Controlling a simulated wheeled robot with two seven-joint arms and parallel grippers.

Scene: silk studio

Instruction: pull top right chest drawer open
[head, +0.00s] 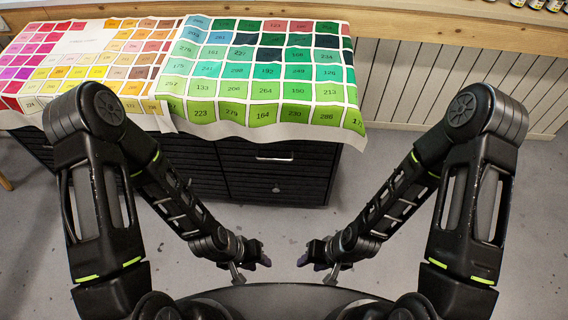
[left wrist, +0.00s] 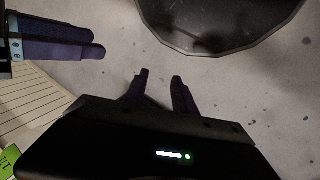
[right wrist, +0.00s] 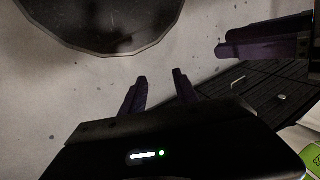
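The black chest (head: 190,180) stands ahead of me under colour-chart cloths. Its top right drawer (head: 240,158) has a pale bar handle (head: 274,157) just under the cloth's hanging edge, and the drawer front looks flush. The handle (right wrist: 238,82) also shows in the right wrist view. My left gripper (head: 266,262) and my right gripper (head: 302,262) are low in front of me, apart from the chest and close to each other. Both are empty, with fingers apart in the left wrist view (left wrist: 160,78) and right wrist view (right wrist: 160,76).
A lower drawer has a round knob (head: 276,188). A green colour-chart cloth (head: 262,90) drapes over the chest's front edge, covering part of the top drawers. A slatted white panel (head: 440,85) stands behind at right. Grey floor (head: 300,222) between chest and grippers is clear.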

